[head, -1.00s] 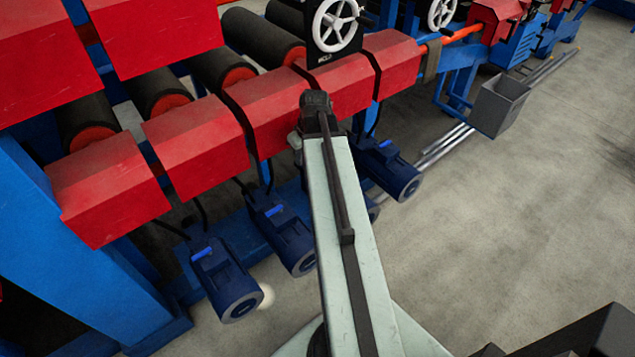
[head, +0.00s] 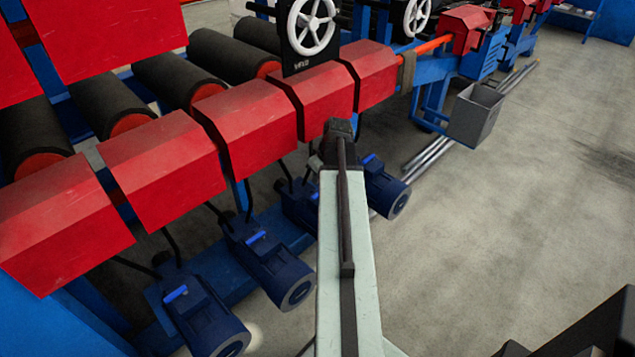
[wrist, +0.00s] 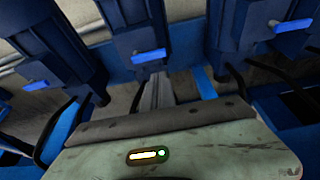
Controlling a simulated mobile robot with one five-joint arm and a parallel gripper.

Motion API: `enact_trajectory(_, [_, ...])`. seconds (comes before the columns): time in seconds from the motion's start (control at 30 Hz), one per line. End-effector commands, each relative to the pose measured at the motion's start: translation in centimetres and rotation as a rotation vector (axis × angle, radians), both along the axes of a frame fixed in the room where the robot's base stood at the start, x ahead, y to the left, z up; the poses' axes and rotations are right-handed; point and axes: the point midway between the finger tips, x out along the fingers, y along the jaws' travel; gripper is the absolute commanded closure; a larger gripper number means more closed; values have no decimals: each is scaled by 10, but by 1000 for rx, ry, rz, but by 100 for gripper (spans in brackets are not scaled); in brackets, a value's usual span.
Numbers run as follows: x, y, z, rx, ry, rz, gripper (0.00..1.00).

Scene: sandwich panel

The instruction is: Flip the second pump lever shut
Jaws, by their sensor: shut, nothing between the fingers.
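Several dark blue pumps stand in a row under the red rollers' covers, each visible lever bright blue. In the head view, the nearest pump (head: 215,325) has its lever (head: 176,294) on top, and the pump behind it (head: 275,268) has a similar lever (head: 256,237). A third pump (head: 298,205) is partly hidden by my arm; the far pump (head: 396,200) shows its lever (head: 368,159). The wrist view shows three levers, left (wrist: 38,85), middle (wrist: 148,56) and right (wrist: 294,26). My gripper (wrist: 155,122) is shut and empty, apart from these levers.
Red covers (head: 255,125) and dark rollers (head: 165,75) lie above and behind the pumps. A white handwheel (head: 311,25) stands behind my arm. A grey bin (head: 474,115) is at the right. Grey floor (head: 500,220) is open on the right.

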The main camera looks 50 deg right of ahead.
Motion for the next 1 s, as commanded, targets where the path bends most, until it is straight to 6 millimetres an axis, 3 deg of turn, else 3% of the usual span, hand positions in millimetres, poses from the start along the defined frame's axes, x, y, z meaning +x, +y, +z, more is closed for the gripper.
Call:
enact_trajectory(0.03, [4, -1, -19, 0, 0, 0, 100])
enact_trajectory(0.1, [8, -1, -33, 0, 0, 0, 100])
enact_trajectory(0.33, [22, -2, -69, 0, 0, 0, 100])
enact_trajectory(1.0, [29, 8, -69, 0, 0, 57, 100])
